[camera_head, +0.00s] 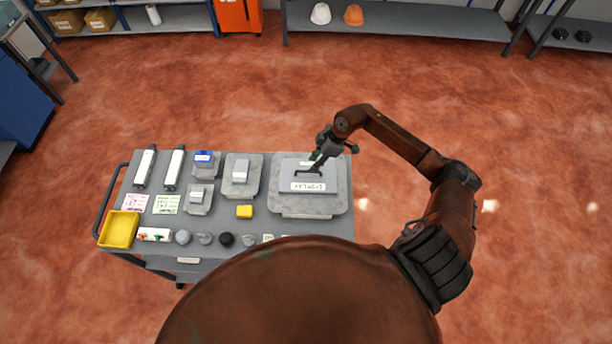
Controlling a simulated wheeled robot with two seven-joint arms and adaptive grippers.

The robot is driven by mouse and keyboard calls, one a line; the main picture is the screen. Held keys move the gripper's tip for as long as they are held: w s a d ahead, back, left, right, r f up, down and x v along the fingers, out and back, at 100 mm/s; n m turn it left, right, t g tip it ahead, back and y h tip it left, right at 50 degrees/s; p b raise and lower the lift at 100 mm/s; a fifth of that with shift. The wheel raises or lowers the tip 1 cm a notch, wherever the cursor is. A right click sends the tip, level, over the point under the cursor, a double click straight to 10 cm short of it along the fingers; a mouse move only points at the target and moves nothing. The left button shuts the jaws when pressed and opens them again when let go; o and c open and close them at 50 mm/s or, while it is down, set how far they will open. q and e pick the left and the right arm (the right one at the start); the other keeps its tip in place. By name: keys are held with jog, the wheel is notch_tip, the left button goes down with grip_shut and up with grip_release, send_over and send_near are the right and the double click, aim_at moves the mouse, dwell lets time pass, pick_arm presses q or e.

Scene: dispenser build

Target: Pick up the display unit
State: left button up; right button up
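The display unit (309,187) is a flat grey block with a white label on its near side, whose lettering looks upside down. It sits on a larger grey tray (334,204) at the right end of the cart top. My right gripper (309,172) reaches down from the upper right, with its tips at the top of the display unit. A dark bracket-like shape shows at the tips. I cannot tell whether the fingers are open, touching or closed on the unit. My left gripper is out of view.
The cart (222,219) also holds a yellow bin (119,229), two white-and-grey tubes, smaller grey holders, a yellow block (244,211) and several round knobs along the near edge. My brown body hides its near right part. Open red floor surrounds it; shelves stand far back.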

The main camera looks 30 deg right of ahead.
aim_at(308, 179)
jog(key=x, duration=0.1)
jog(key=p+x, duration=0.1)
jog(key=x, duration=0.1)
jog(key=shift+s+p, duration=0.35)
jog(key=shift+x, duration=1.05)
jog(key=shift+w+f, duration=0.1)
jog(key=shift+f, duration=0.1)
grip_shut()
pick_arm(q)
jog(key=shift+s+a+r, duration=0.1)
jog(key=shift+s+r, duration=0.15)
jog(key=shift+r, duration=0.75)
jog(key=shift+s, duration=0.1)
pick_arm(e)
jog(key=shift+w+r, duration=0.1)
jog(key=shift+r, duration=0.1)
